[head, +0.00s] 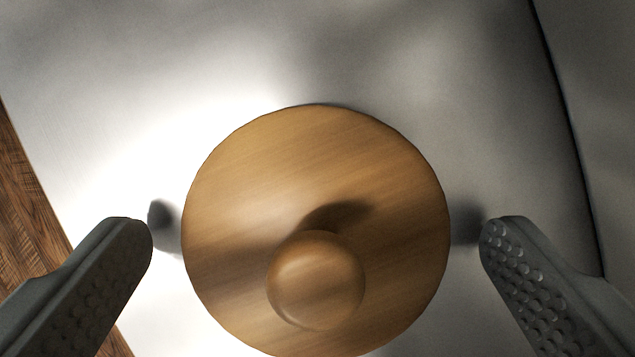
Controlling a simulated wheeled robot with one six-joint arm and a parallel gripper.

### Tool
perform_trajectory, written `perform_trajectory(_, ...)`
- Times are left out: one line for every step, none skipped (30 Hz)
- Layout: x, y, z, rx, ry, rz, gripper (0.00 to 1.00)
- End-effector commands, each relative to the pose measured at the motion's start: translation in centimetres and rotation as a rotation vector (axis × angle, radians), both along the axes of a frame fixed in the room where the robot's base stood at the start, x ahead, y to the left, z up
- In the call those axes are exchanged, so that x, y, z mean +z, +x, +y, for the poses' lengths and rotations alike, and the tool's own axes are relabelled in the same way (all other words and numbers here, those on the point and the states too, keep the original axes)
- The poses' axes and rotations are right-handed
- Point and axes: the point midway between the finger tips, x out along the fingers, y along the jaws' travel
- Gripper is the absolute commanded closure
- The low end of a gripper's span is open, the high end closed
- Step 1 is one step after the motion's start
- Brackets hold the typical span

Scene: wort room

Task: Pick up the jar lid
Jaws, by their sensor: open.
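The jar lid (240,190) is a round wooden disc with a ball-shaped wooden knob (316,281) on top, in the lower middle of the head view. Its bottom edge reaches the lower edge of the picture. My gripper (316,236) is open, with one dark grey finger to the left of the lid and one to the right. A gap shows between each fingertip and the lid's rim, so neither appears to touch it. What is under the lid is hidden.
A pale, smooth surface (120,100) surrounds the lid, brightly lit on the left. A brown wooden surface (25,200) shows at the left edge. A dark curved line (567,110) borders a grey area at the right. No other loose object is in view.

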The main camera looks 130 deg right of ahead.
Motion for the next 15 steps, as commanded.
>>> perform_trajectory(-0.07,0.02,0.03,0.0,0.0,0.0,0.0)
perform_trajectory(-0.08,0.03,0.03,0.0,0.0,0.0,0.0)
perform_trajectory(-0.06,0.02,0.03,0.0,0.0,0.0,0.0)
perform_trajectory(-0.06,0.01,0.02,0.0,0.0,0.0,0.0)
perform_trajectory(-0.06,0.01,0.02,0.0,0.0,0.0,0.0)
perform_trajectory(-0.06,0.01,0.02,0.0,0.0,0.0,0.02)
perform_trajectory(-0.06,0.01,0.02,0.0,0.0,0.0,0.08)
perform_trajectory(-0.06,0.01,0.01,0.0,0.0,0.0,0.14)
perform_trajectory(-0.05,0.0,0.01,0.0,0.0,0.0,0.22)
perform_trajectory(-0.05,0.01,0.01,0.0,0.0,0.0,0.28)
perform_trajectory(-0.05,0.01,0.01,-0.001,0.0,0.0,0.33)
perform_trajectory(-0.05,0.01,0.01,-0.001,0.0,0.0,0.41)
perform_trajectory(-0.05,0.01,0.01,-0.001,0.0,0.0,0.41)
perform_trajectory(-0.05,0.01,0.01,-0.001,0.0,0.0,0.41)
perform_trajectory(-0.05,0.01,0.01,-0.001,0.0,0.0,0.42)
